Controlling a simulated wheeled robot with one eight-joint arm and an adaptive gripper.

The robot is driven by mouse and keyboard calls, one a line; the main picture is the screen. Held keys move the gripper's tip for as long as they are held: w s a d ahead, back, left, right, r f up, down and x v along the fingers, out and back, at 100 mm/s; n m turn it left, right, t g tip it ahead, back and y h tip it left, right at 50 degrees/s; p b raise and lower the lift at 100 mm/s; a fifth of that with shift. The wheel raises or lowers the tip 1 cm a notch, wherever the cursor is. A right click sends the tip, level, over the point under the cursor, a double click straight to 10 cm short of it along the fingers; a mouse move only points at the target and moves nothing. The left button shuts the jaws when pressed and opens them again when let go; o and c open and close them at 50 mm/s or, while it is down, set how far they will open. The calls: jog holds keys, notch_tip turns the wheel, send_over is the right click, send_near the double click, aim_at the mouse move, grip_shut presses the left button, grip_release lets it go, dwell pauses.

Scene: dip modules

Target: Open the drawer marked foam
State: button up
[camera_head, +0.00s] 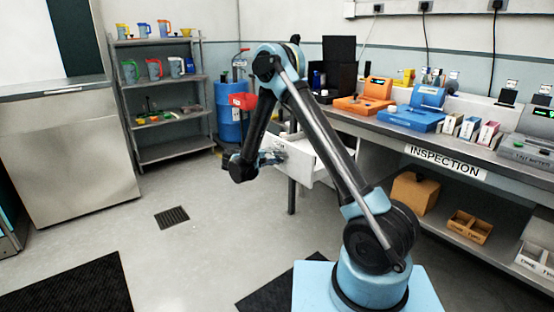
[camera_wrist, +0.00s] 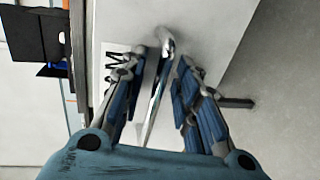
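A white drawer front (camera_wrist: 190,20) fills the middle of the wrist view. It carries a shiny metal bar handle (camera_wrist: 165,45) and a label with dark letters (camera_wrist: 113,54), mostly hidden by a finger, so I cannot read the whole word. My gripper (camera_wrist: 162,58) is open, with one finger on each side of the handle and gaps still visible. In the head view my gripper (camera_head: 270,157) is at the white drawer unit (camera_head: 304,165) under the left end of the bench. I cannot tell there how far any drawer stands out.
The inspection bench (camera_head: 400,131) runs along the right wall, with orange and blue devices and small boxes on top. A blue barrel (camera_head: 231,118) and a shelf rack (camera_head: 165,101) stand behind. A bench leg (camera_head: 291,196) is below the drawer unit.

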jog(key=shift+s+a, duration=0.1)
jog(key=v, duration=1.1)
jog(key=shift+s+a, duration=0.25)
jog(key=shift+a, duration=0.05)
jog(key=shift+d+r, duration=0.1)
